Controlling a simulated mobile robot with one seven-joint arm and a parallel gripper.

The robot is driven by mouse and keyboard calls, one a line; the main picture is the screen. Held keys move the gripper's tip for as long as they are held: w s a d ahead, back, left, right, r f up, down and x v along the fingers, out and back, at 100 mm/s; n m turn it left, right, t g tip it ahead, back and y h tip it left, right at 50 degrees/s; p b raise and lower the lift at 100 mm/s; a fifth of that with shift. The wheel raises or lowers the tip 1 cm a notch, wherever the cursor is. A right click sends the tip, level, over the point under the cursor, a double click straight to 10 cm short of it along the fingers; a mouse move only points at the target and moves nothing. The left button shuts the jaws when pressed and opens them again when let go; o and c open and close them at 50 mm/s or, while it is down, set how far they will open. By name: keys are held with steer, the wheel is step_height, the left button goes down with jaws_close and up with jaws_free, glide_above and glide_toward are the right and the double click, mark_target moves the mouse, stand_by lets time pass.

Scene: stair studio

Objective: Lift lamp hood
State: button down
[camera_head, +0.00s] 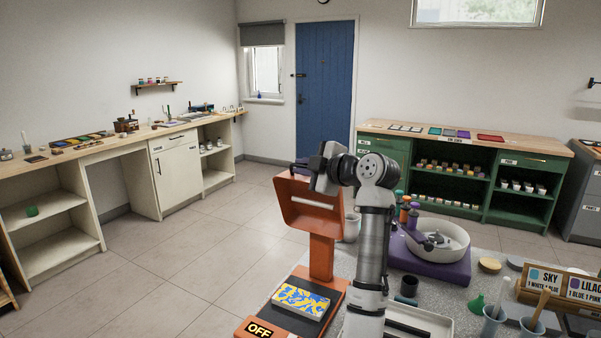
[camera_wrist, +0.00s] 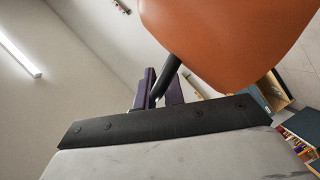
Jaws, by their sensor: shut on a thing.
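The orange lamp hood (camera_head: 294,188) is at the top of an orange post (camera_head: 321,257) on the bench in the head view. It sits tilted. The hood also fills the upper right of the wrist view (camera_wrist: 225,40). My gripper (camera_head: 301,164) is at the hood's top edge. In the wrist view its purple fingers (camera_wrist: 158,90) are closed around a dark bar beside the hood, which looks like its handle. The bar's far end is hidden. The lamp's base holds a dark pad with a blue and yellow patterned block (camera_head: 301,302) and an OFF label (camera_head: 258,329).
Right of my arm are a white bowl on a purple wheel (camera_head: 432,270), bottles (camera_head: 407,212), a dark cup (camera_head: 409,286) and a white tray (camera_head: 425,322). Cups and colour signs (camera_head: 545,280) stand at the front right. Open floor lies left of the lamp.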

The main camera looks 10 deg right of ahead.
steer(key=shift+w+d+r, duration=0.2)
steer(key=shift+w+r, duration=0.05)
steer(key=shift+w, duration=0.15)
steer(key=c, duration=1.5)
jaws_free()
steer(key=shift+s+f, duration=0.1)
steer(key=shift+s+d, duration=0.2)
steer(key=shift+s, duration=0.05)
steer(key=b+v, duration=0.1)
steer(key=v, duration=0.3)
steer(key=b+v, duration=0.2)
steer(key=v, duration=0.2)
steer(key=b+v, duration=0.1)
steer(key=v, duration=0.4)
steer(key=shift+r+b, duration=0.3)
steer(key=shift+r, duration=0.05)
